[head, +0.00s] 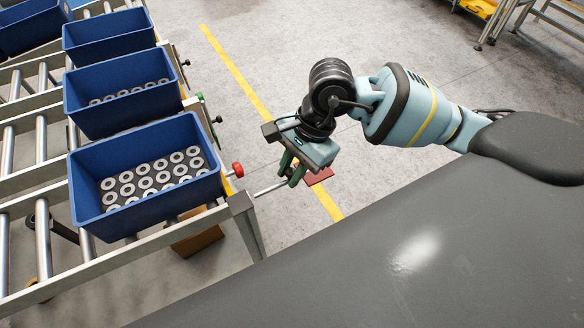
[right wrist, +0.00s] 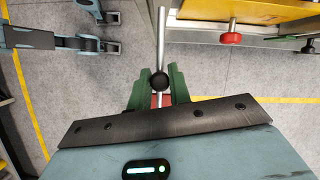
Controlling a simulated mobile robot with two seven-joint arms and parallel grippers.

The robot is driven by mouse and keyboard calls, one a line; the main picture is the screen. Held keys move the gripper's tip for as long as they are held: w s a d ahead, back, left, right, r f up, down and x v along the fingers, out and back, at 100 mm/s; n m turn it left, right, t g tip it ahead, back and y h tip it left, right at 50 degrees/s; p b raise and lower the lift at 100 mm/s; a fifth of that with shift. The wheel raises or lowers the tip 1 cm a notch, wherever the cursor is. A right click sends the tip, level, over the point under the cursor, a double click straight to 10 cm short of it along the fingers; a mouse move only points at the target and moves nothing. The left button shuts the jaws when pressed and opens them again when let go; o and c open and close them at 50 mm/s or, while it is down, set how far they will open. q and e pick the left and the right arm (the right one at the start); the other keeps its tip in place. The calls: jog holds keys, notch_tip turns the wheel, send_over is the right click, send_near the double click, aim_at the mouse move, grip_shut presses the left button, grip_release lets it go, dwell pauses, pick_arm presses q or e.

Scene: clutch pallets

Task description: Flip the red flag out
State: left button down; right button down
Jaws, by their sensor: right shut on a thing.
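The red flag (head: 319,177) shows in the head view as a small flat red plate beside my right gripper, out past the rack's right edge. A thin metal rod (head: 270,188) runs from the rack to the gripper. In the right wrist view the rod (right wrist: 161,38) comes down to a black ball (right wrist: 160,82). My right gripper (head: 291,172) has green fingers, shut at the rod just by the ball. A bit of red (right wrist: 160,100) shows between the fingers (right wrist: 160,90); the wrist housing hides the rest.
Blue crates (head: 95,222) stand on the roller rack at left; the nearest holds several metal rings (head: 160,178). A red knob (head: 238,169) sticks out from the rack close to the gripper. A dark grey surface (head: 400,270) fills the lower right. The floor beyond is open.

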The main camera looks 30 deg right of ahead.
jog(key=shift+w+a+r, duration=0.1)
jog(key=shift+a+r, duration=0.1)
jog(key=shift+r, duration=0.05)
jog(key=c, duration=1.3)
grip_release()
pick_arm(q)
jog(key=shift+a, duration=0.1)
pick_arm(e)
jog(key=shift+f, duration=0.1)
pick_arm(q)
jog(key=shift+s, duration=0.1)
pick_arm(e)
jog(key=shift+d, duration=0.1)
jog(key=shift+d+r, duration=0.1)
jog(key=shift+r, duration=0.25)
jog(key=v, duration=0.6)
pick_arm(q)
jog(key=shift+f, duration=0.1)
pick_arm(e)
jog(key=shift+d+r, duration=0.2)
jog(key=shift+r, duration=0.25)
